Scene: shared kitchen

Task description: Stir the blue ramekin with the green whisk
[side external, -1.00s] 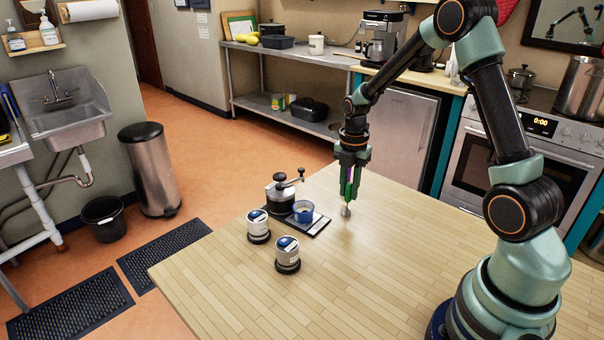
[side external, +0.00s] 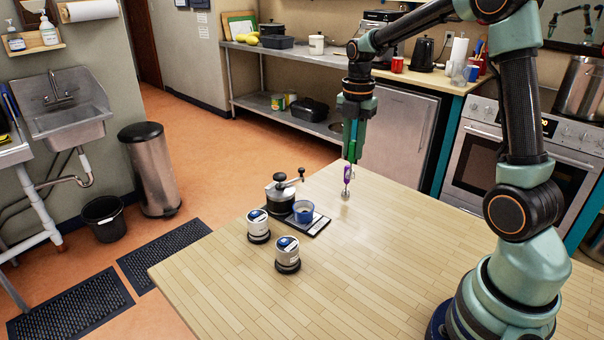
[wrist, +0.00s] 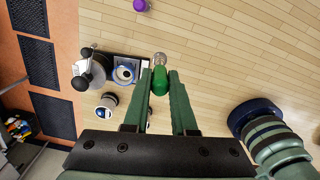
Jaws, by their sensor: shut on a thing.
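My gripper (side external: 352,156) is shut on the green whisk (side external: 350,150) and holds it upright above the table, to the right of the blue ramekin. The wrist view shows the whisk (wrist: 160,80) between the fingers (wrist: 162,72), with its metal head (wrist: 160,58) beyond them. The blue ramekin (side external: 303,215) stands on a flat black scale (side external: 318,226) and shows pale contents. It also shows in the wrist view (wrist: 126,77), left of the whisk. In the side view the whisk's lower end cannot be told apart from a purple thing.
A grinder with a crank (side external: 281,200) stands beside the ramekin. Two lidded jars (side external: 258,224) (side external: 288,249) stand nearer the front. The purple thing (side external: 347,174), apparently over a metal part, is on the table (side external: 400,235). The table's middle is clear.

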